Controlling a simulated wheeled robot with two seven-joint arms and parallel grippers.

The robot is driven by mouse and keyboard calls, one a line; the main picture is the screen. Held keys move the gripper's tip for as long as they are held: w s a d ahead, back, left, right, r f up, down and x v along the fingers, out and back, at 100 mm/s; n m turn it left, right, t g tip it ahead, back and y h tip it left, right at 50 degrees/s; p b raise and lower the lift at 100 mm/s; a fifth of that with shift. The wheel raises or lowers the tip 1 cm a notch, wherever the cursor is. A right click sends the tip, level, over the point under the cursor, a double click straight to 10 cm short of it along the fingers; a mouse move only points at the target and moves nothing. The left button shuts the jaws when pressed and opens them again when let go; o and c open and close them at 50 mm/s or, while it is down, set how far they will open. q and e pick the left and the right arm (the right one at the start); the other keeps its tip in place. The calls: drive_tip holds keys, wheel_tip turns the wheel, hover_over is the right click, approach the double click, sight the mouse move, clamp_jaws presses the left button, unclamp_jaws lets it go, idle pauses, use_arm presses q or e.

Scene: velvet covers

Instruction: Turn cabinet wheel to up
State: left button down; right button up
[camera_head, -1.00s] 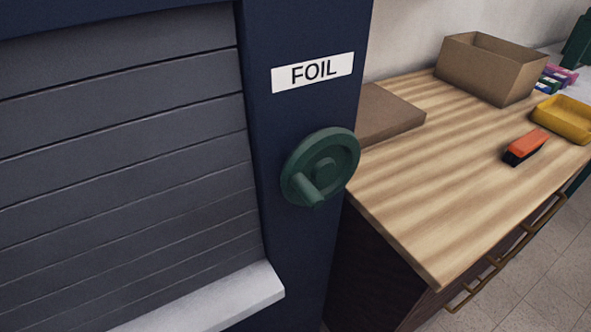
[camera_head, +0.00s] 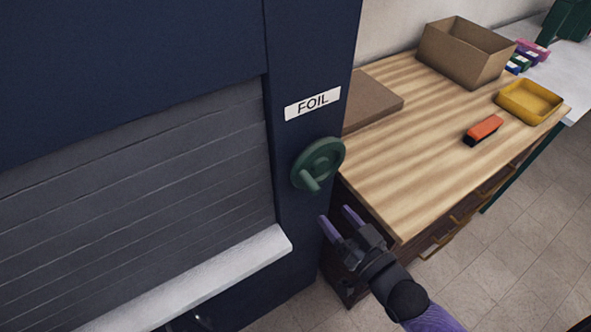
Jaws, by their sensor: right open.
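The green cabinet wheel (camera_head: 322,158) is mounted on the dark blue cabinet post (camera_head: 300,220), below a white label (camera_head: 312,103) reading FOIL. Its handle knob (camera_head: 309,181) sticks out at the wheel's lower left. My right gripper (camera_head: 338,222) comes in from the lower right. Its two purple fingers are apart and empty, pointing up toward the wheel, a little below it and not visibly touching it. The grey slatted shutter (camera_head: 150,190) is down behind a pale sill (camera_head: 200,285). My left gripper is not in view.
To the right, a wooden counter (camera_head: 415,170) holds an open cardboard box (camera_head: 465,58), a flat brown box (camera_head: 372,100), an orange and black object (camera_head: 482,130) and a yellow tray (camera_head: 530,102). Tiled floor (camera_head: 510,250) lies in front of the counter.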

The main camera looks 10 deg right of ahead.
sight(317, 194)
drive_tip(key=x, duration=0.5)
drive_tip(key=b+x, duration=0.1)
drive_tip(key=x, duration=0.3)
drive_tip(key=shift+w+f, duration=0.25)
drive_tip(key=shift+w, duration=0.1)
clamp_jaws()
idle(0.6)
